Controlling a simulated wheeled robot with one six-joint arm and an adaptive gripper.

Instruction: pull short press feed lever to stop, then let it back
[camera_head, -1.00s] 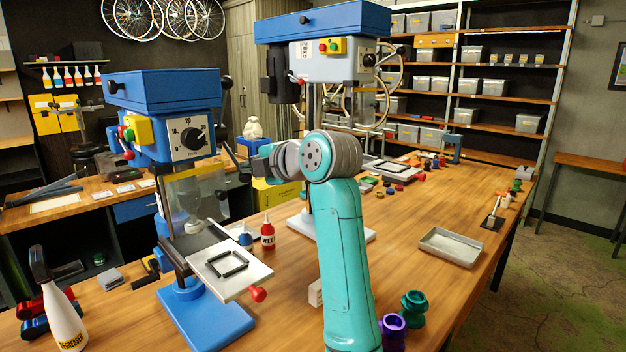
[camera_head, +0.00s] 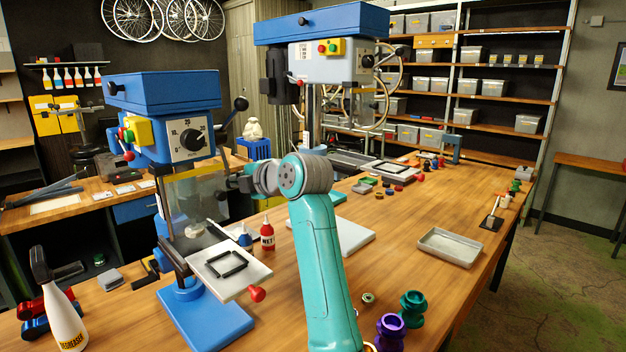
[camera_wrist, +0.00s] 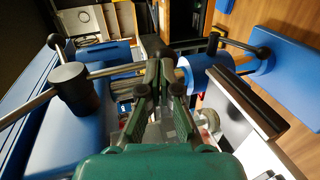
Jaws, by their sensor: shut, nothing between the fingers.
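The short press is the blue bench press (camera_head: 160,125) at the left in the head view, with a yellow switch box and a dial on its front. Its feed lever shows at the right side as a rod with a black knob (camera_head: 241,103), pointing up and right. In the wrist view, a rod with a black knob (camera_wrist: 75,88) lies left of my gripper (camera_wrist: 160,68) and runs towards the fingers. The dark green fingers are shut with nothing between them. Whether they touch the rod I cannot tell. In the head view my wrist hides most of the gripper, beside the press.
A taller press (camera_head: 335,60) stands behind my arm. The short press has a white table (camera_head: 230,290) with a red knob. The bench's right middle is mostly clear.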

